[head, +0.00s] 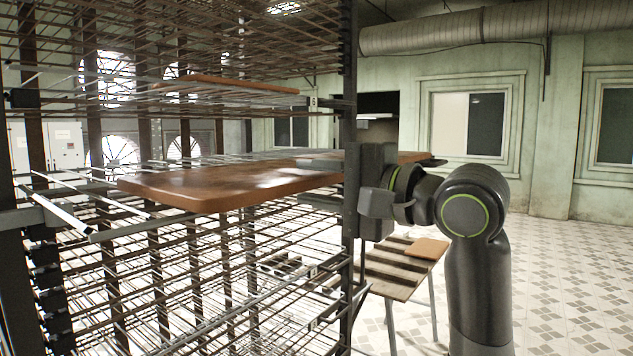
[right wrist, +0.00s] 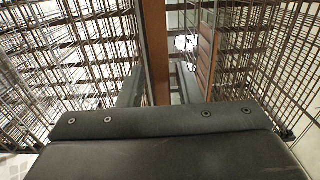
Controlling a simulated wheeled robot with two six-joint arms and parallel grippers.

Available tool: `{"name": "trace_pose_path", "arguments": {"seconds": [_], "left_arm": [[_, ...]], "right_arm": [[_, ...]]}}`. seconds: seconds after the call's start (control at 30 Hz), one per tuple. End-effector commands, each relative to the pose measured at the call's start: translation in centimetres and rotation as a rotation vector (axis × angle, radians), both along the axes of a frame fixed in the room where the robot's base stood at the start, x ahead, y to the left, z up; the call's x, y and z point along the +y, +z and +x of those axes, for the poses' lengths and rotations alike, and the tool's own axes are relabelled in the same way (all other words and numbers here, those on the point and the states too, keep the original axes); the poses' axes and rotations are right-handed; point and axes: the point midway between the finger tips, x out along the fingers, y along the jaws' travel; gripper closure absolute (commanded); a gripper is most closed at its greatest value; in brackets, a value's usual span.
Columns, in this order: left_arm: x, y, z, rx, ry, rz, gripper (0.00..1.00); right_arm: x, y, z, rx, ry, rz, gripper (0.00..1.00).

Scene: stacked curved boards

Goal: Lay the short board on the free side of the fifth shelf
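A brown board (head: 230,185), which I take to be the short board, lies flat at mid-height in the wire rack in the head view. Its near end sticks out toward me. Whether the board rests on the wires is hidden. My left gripper is not in view.
The rack's upright post (head: 350,110) stands right beside my right gripper. Another board (head: 240,85) lies on a higher shelf. A brown board end (head: 412,156) shows behind my right wrist. A low table (head: 385,285) with a small board (head: 427,248) stands behind; open tiled floor is at right.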

Motion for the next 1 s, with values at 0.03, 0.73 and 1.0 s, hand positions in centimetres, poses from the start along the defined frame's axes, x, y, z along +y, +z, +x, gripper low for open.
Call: {"name": "trace_pose_path", "arguments": {"seconds": [0.03,0.73,1.0], "left_arm": [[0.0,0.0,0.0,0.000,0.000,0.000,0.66],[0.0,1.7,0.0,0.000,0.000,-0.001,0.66],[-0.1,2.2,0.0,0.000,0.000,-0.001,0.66]], "right_arm": [[-0.1,0.0,0.0,0.000,0.000,0.000,0.68],[-3.7,0.1,-2.6,0.000,-0.003,0.000,0.68],[-4.8,0.1,-3.5,0.000,-0.001,0.000,0.68]]}}
